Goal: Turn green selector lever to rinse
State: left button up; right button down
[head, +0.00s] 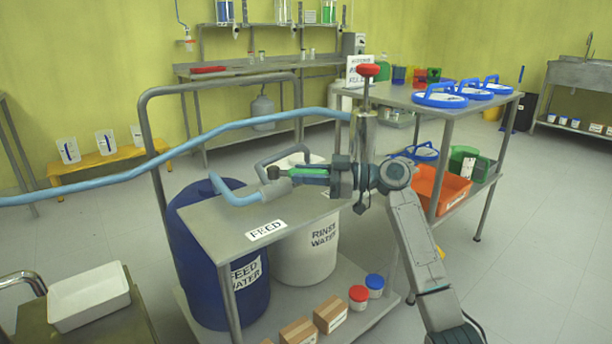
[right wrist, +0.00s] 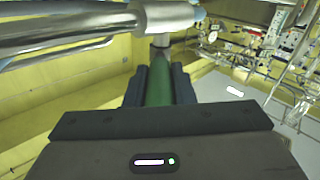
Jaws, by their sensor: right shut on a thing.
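The green selector lever (head: 311,180) sits on a metal valve above the small grey cart top and points right in the head view. My right gripper (head: 318,173) comes in from the right and is shut around the lever. In the right wrist view the green lever (right wrist: 160,87) lies between the two dark fingers. A FEED label (head: 267,230) lies on the cart top at the front left of the valve. No rinse label for the lever is visible on the cart top; my gripper and arm cover part of it. My left gripper is not in view.
Below stand the blue FEED WATER drum (head: 250,290) and the white RINSE WATER drum (head: 307,255). A light blue hose (head: 200,141) crosses behind the valve. A steel trolley (head: 400,96) with blue-rimmed lids stands at the right. Open floor lies at the far right.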

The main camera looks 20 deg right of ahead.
jog(key=c, duration=1.2)
grip_release()
jog(key=shift+c, duration=0.2)
jog(key=shift+d, duration=0.1)
jog(key=v, duration=1)
jog(key=shift+s+d+p, duration=0.2)
jog(key=shift+s+p, duration=0.05)
jog(key=shift+p, duration=0.2)
